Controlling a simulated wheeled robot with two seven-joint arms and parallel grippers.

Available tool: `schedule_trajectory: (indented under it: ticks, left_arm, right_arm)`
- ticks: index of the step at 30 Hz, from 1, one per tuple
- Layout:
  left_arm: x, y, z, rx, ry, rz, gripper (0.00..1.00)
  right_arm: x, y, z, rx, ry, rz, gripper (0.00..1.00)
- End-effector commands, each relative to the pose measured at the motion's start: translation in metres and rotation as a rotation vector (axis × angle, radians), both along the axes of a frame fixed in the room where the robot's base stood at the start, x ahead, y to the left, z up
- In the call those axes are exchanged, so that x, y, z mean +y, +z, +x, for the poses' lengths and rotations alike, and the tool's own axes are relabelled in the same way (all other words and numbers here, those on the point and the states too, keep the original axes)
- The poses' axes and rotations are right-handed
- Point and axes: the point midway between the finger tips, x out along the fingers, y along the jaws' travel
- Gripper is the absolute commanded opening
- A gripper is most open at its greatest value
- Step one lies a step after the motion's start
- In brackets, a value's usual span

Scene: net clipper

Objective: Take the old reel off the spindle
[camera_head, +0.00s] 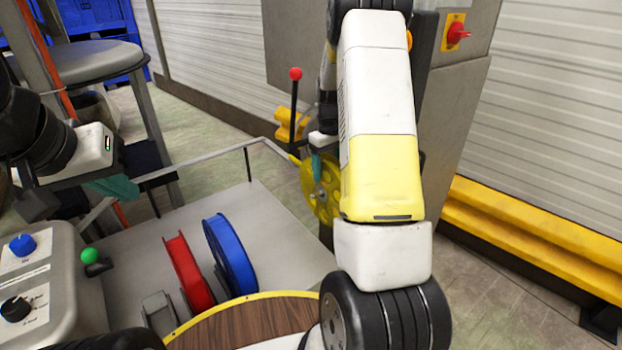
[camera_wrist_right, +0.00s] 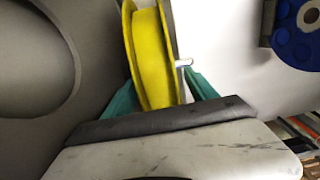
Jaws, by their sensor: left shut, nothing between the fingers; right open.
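The old reel is yellow and stands upright on the machine, partly hidden behind my right arm in the head view (camera_head: 322,192). In the right wrist view the yellow reel (camera_wrist_right: 155,55) stands between the teal fingers of my right gripper (camera_wrist_right: 160,88), with its rim down between them. The fingers are apart, one on each side. A short metal pin, likely the spindle end (camera_wrist_right: 183,62), sticks out at the reel's right side. My left gripper (camera_head: 118,187) is shut and empty at the left, far from the reel.
A red reel (camera_head: 187,275) and a blue reel (camera_head: 230,257) stand upright on a grey table (camera_head: 150,245). A round wooden top (camera_head: 245,325) is in front. A control box (camera_head: 40,270) stands left. A red-knobbed lever (camera_head: 295,75) rises beside the yellow reel.

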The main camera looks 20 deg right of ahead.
Motion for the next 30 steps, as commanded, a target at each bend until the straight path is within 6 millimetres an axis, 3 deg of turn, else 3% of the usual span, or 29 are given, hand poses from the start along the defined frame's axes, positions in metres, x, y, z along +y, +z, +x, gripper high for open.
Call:
schedule_trajectory:
  ticks: [3, 11, 21, 30]
  left_arm:
    - [0.0000, 0.0000, 0.0000, 0.000, 0.000, 0.000, 0.00]
    - [0.0000, 0.0000, 0.0000, 0.000, 0.000, 0.000, 0.00]
    - [0.0000, 0.0000, 0.0000, 0.000, 0.000, 0.000, 0.00]
    - [0.0000, 0.0000, 0.0000, 0.000, 0.000, 0.000, 0.00]
  right_arm:
    - [-0.0002, -0.0103, 0.0000, 0.000, 0.000, 0.000, 0.66]
    - [-0.0001, -0.0116, 0.0001, -0.001, 0.000, 0.000, 0.64]
    - [0.0002, -0.0114, 0.0001, -0.001, 0.000, 0.000, 0.00]
    - [0.0001, -0.0107, 0.0006, -0.002, 0.000, 0.000, 0.00]
